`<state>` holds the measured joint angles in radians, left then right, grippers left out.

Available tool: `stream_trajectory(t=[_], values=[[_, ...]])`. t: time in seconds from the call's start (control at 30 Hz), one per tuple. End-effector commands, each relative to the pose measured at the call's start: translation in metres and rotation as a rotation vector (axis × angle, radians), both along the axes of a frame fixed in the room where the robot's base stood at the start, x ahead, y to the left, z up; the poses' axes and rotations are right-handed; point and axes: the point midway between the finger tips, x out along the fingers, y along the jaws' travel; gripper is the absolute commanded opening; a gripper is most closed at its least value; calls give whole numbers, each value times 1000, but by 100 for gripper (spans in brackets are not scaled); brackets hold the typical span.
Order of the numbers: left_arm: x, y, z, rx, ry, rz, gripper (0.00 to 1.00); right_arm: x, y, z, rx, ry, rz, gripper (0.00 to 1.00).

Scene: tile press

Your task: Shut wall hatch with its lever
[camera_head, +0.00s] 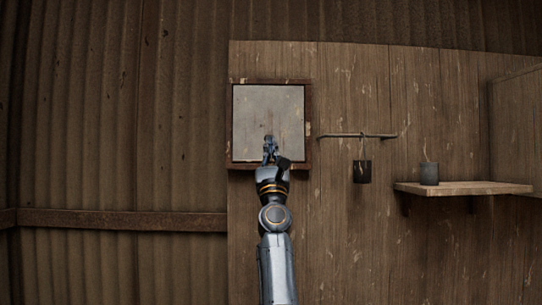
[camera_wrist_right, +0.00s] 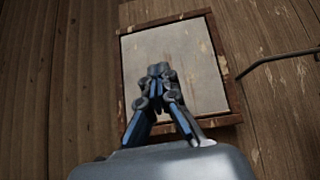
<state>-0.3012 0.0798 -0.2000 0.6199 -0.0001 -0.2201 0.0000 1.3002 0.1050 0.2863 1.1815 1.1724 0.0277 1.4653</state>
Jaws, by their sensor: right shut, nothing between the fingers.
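The wall hatch is a pale grey, worn panel (camera_head: 268,108) inside a brown wooden frame (camera_head: 308,125) on the plank wall. The panel sits within the frame and looks flush with it. In the right wrist view the panel (camera_wrist_right: 190,55) also fills its frame (camera_wrist_right: 225,62). My right gripper (camera_head: 270,142) is shut and empty, in front of the panel's lower middle. It also shows in the right wrist view (camera_wrist_right: 158,70). I cannot tell whether its tips touch the panel. No lever can be made out; the gripper covers part of the panel. My left gripper is not in view.
A dark metal rail (camera_head: 345,135) right of the hatch carries a hanging dark cup (camera_head: 362,172). A wooden shelf (camera_head: 465,187) at right holds another dark cup (camera_head: 429,174). Corrugated metal wall (camera_head: 110,110) with a horizontal beam (camera_head: 120,220) lies left.

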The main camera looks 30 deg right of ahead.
Motion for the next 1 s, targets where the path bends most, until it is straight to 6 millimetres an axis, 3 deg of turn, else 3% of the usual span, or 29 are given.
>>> stream_trajectory(t=[0.23,0.73,0.87,1.0], values=[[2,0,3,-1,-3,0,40,0,-2,14,-1,-6,-3,0],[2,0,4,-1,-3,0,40,-2,-3,19,-4,-10,-6,0],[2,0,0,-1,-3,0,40,-2,-1,13,-3,-10,-5,0],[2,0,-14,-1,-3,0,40,1,5,-5,-1,-4,-2,0]])
